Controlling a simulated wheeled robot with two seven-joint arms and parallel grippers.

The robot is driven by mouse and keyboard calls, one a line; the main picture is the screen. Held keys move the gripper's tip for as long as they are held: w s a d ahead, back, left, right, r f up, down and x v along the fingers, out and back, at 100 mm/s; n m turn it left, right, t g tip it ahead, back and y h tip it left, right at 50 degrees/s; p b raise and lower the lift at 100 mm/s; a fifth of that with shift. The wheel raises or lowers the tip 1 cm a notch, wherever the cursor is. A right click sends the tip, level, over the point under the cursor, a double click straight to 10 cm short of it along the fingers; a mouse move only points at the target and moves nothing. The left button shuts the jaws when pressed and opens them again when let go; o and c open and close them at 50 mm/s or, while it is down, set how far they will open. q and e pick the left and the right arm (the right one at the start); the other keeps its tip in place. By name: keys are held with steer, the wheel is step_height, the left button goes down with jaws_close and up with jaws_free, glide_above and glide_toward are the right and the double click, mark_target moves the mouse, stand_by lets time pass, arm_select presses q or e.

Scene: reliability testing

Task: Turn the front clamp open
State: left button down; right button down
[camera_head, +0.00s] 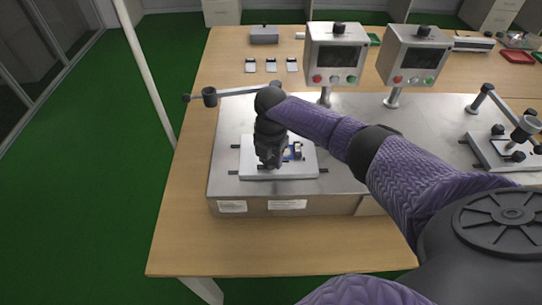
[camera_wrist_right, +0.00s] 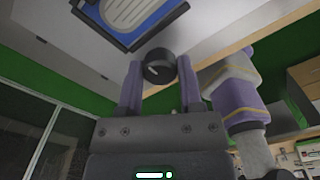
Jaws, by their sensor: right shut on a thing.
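My right gripper (camera_head: 270,162) points down over the light metal fixture plate (camera_head: 302,170) on the left test station. In the right wrist view, the two fingers of my right gripper (camera_wrist_right: 160,85) are shut around a round black knob (camera_wrist_right: 158,68), the clamp's knob. The gripper hides this knob in the head view. A small blue part (camera_head: 295,152) shows just right of the gripper. In the wrist view, a blue and black frame with a pale oval centre (camera_wrist_right: 130,18) lies just beyond the knob. My left gripper is not in view.
A lever bar with black knobs (camera_head: 238,92) extends left behind my right wrist. Two control boxes with screens (camera_head: 335,55) (camera_head: 413,57) stand behind. A second fixture (camera_head: 505,150) is at right. Several small cards (camera_head: 271,65) lie at the back. The wooden table's front strip (camera_head: 270,250) is clear.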

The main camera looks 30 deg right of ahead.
mark_target(271, 160)
steer(key=c, duration=0.6)
jaws_free()
steer(key=shift+o, duration=1.7)
step_height(271, 160, up, 9)
steer(key=p, duration=0.2)
steer(key=shift+r+p, duration=0.2)
steer(key=shift+p, duration=0.15)
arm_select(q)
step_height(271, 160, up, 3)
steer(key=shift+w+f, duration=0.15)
arm_select(e)
steer(key=shift+r, duration=0.3)
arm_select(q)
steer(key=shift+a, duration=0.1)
